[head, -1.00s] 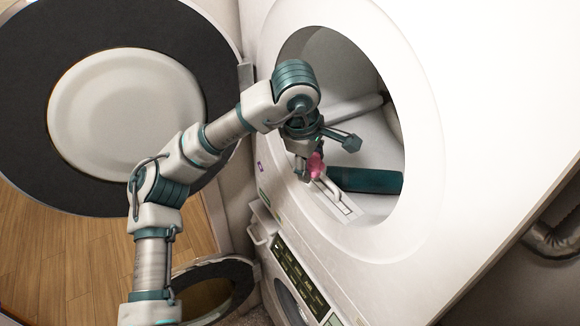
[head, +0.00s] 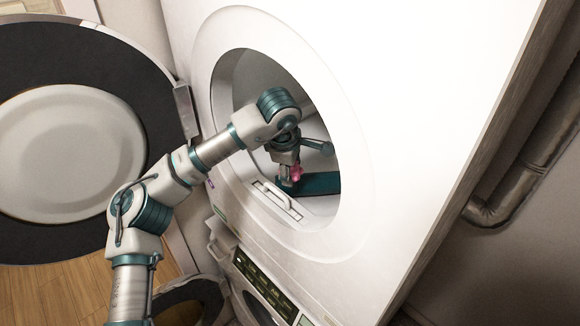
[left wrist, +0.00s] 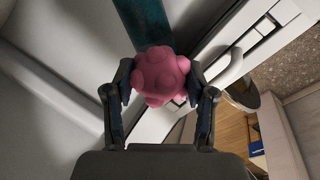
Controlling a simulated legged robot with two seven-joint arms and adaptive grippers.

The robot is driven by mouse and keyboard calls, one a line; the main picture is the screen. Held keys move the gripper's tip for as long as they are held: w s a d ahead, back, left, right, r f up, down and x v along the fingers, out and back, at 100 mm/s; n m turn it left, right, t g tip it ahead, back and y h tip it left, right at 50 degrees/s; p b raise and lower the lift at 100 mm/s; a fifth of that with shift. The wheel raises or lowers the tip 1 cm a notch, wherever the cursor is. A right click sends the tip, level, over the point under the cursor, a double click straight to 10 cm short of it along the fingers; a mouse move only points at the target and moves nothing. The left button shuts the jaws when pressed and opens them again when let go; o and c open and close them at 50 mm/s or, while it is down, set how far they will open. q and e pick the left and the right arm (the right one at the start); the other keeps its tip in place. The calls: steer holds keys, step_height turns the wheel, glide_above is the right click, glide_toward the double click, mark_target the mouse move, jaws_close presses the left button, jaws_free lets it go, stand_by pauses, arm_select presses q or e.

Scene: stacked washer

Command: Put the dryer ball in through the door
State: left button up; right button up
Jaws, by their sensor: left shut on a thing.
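The pink, knobbly dryer ball (left wrist: 161,76) is held between both fingers of my left gripper (left wrist: 160,88) in the left wrist view. In the head view the ball (head: 296,173) shows small and partly covered by the left gripper (head: 290,176). My left gripper is shut on it, at the round door opening (head: 225,75) of the upper machine, over the lower part of the opening. The round door (head: 70,150) stands swung open at the left. My right gripper is not in view.
A teal strip (head: 318,184) lies inside the opening. A white handle on the lint filter (head: 272,194) sits at the opening's lower lip. A lower machine with a dark control panel (head: 262,284) is beneath. A pipe (head: 520,175) runs along the right wall.

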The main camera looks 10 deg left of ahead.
arm_select(q)
steer(key=o, duration=1.2)
steer(key=shift+d, duration=0.25)
steer(key=shift+c, duration=0.2)
steer(key=shift+o, duration=0.2)
steer(key=shift+d, duration=0.15)
steer(key=shift+r, duration=0.1)
steer(key=v, duration=0.5)
steer(key=shift+r, duration=0.1)
steer(key=s+a, duration=0.1)
steer(key=s, duration=1.1)
steer(key=shift+f, duration=0.2)
